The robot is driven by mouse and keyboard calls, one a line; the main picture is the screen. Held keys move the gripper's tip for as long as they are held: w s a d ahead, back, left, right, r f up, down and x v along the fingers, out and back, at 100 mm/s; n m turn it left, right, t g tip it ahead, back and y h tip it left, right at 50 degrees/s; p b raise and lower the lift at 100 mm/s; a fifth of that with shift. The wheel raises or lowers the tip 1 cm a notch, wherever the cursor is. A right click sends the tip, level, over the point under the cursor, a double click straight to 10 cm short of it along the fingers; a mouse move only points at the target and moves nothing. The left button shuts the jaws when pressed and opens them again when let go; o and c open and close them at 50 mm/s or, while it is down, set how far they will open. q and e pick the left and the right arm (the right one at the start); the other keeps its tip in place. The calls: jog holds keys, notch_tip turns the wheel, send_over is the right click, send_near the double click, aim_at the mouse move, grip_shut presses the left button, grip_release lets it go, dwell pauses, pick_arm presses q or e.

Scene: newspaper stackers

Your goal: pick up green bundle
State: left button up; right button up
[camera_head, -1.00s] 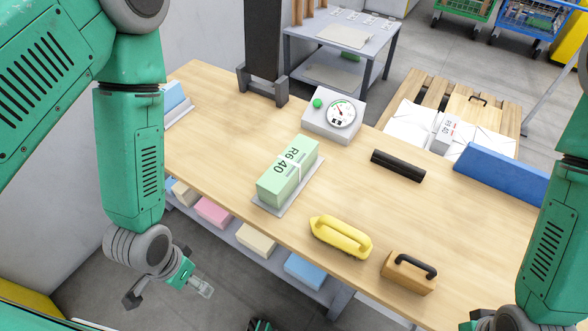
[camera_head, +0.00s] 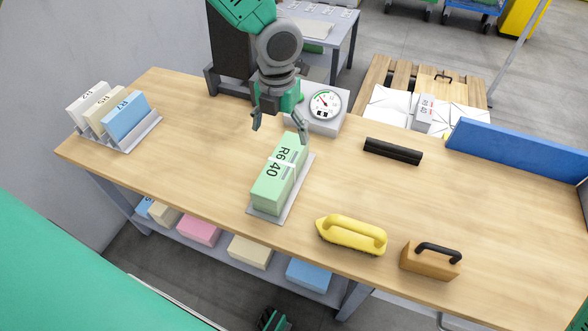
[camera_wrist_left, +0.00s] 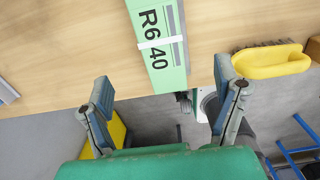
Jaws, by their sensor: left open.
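The green bundle (camera_head: 279,178), marked R6 40 with a white band around it, lies on a grey tray (camera_head: 285,208) on the wooden table. My left gripper (camera_head: 280,130) is open and empty, above the far end of the bundle, its fingers apart to either side. In the left wrist view the green bundle (camera_wrist_left: 160,45) runs between the lines of the two open fingers of my left gripper (camera_wrist_left: 163,82), which are not touching it. My right gripper is not in view.
A dial scale (camera_head: 322,106) stands close behind my left gripper. A black bar (camera_head: 393,151), a yellow brush (camera_head: 351,236) and a brown block with handle (camera_head: 431,260) lie to the right. A rack of bundles (camera_head: 120,125) stands at left. The table between rack and bundle is clear.

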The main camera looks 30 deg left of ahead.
aim_at(283, 162)
pick_arm(q)
jog(key=f, duration=0.2)
jog(key=a+f+b, duration=0.1)
jog(key=f, duration=0.5)
jog(key=shift+a+b, duration=0.2)
jog(key=shift+b, duration=0.2)
jog(key=shift+d+f, duration=0.5)
jog(key=shift+f, duration=0.05)
notch_tip(283, 162, down, 5)
jog(key=shift+d+r+b, duration=0.1)
jog(key=shift+r+b, duration=0.05)
jog(key=shift+b, duration=0.85)
jog(key=shift+c, duration=0.8)
jog(key=shift+w+d+r, duration=0.1)
jog(key=shift+d, duration=0.05)
jog(key=c, duration=1.6)
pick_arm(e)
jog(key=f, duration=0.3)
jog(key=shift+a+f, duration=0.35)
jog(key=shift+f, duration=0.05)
